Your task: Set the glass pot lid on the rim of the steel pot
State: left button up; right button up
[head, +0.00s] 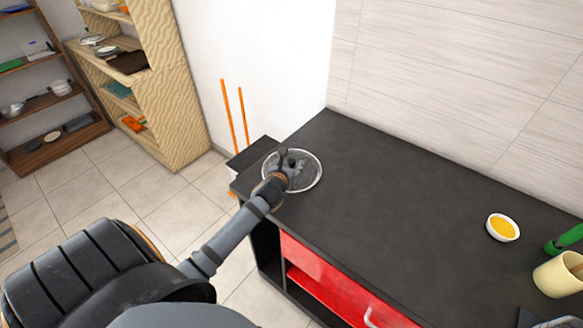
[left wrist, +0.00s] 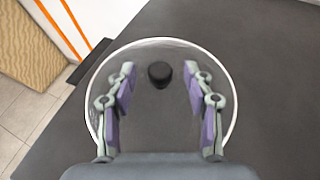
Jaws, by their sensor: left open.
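The glass pot lid (head: 312,171), a clear disc with a pale rim, appears to lie flat at the left end of the dark counter. In the left wrist view the lid (left wrist: 160,125) fills the middle, with its round black knob (left wrist: 159,76) between my fingers. My left gripper (head: 291,161) is over the lid, open; its two fingers (left wrist: 159,68) stand apart on either side of the knob, with gaps on both sides. I cannot make out a steel pot on the counter. My right gripper is out of view.
The dark counter (head: 400,200) is clear through its middle. A white bowl with yellow contents (head: 502,227), a cream cup (head: 560,274) and a green object (head: 568,238) stand at the right. A wall runs behind. Shelves (head: 50,100) with pot-like items stand at far left.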

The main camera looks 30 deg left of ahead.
pick_arm(q)
jog(key=x, duration=0.2)
jog(key=shift+w+f, duration=0.2)
jog(key=shift+s+r, duration=0.1)
jog(key=shift+s, duration=0.05)
jog(key=c, duration=0.4)
grip_shut()
